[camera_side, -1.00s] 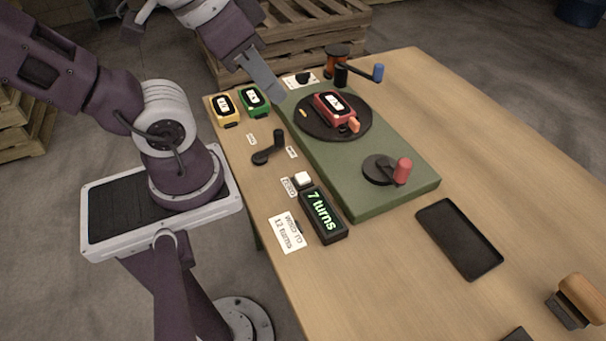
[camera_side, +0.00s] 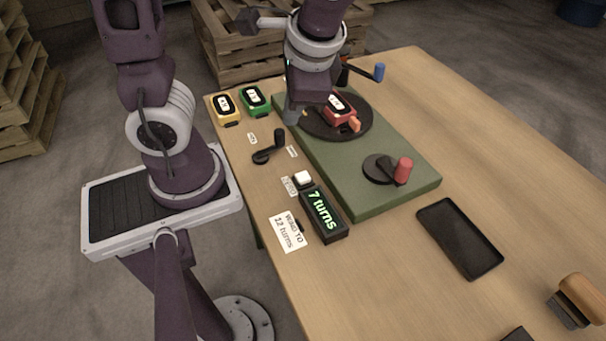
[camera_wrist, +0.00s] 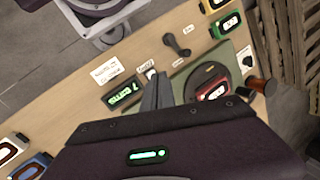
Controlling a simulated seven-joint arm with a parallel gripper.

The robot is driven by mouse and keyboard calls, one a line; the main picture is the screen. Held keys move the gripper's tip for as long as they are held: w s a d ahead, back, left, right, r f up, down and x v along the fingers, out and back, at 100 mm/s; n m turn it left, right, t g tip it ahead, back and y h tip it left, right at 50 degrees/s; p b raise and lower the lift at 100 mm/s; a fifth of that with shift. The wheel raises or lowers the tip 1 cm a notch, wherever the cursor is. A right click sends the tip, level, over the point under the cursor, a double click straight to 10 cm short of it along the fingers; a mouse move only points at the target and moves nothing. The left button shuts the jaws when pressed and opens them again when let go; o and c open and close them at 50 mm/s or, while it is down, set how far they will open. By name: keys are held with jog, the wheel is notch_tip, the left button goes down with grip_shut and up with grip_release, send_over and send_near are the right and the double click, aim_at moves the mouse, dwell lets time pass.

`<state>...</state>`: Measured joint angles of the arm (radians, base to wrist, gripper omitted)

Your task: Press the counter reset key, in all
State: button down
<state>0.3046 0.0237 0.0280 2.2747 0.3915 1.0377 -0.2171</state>
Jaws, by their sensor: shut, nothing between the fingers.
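The counter reset key is a small white button (camera_side: 303,178) on the table, just behind the black counter display (camera_side: 323,214), which reads "7 turns". In the wrist view the key (camera_wrist: 151,74) shows just beyond my fingertips, close to them in the picture, and the display (camera_wrist: 123,94) lies to the left. My gripper (camera_side: 291,116) is shut and empty. In the side view it is above the left edge of the green base, farther back than the key and apart from it. In the wrist view its fingers (camera_wrist: 160,78) point toward the key area.
A card (camera_side: 288,232) reads "WIND TO 12 turns". A black lever (camera_side: 268,149) stands left of the green base (camera_side: 345,180). The base carries a turntable with a red device (camera_side: 337,108) and a red-knobbed crank (camera_side: 402,170). Yellow (camera_side: 225,108) and green (camera_side: 254,99) devices sit behind.

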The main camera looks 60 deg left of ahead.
aim_at(306, 179)
jog(key=w+a+f+m+g+y, duration=0.1)
jog(key=w+f+m+y, duration=0.2)
jog(key=f, duration=0.3)
jog(key=shift+w+f+y, duration=0.15)
jog(key=shift+f+y, duration=0.25)
jog(key=shift+y, duration=0.5)
jog(key=shift+a, duration=0.1)
jog(key=shift+f, duration=4.45)
jog(key=shift+f, duration=0.4)
jog(key=shift+f, duration=0.5)
jog(key=shift+r, duration=0.95)
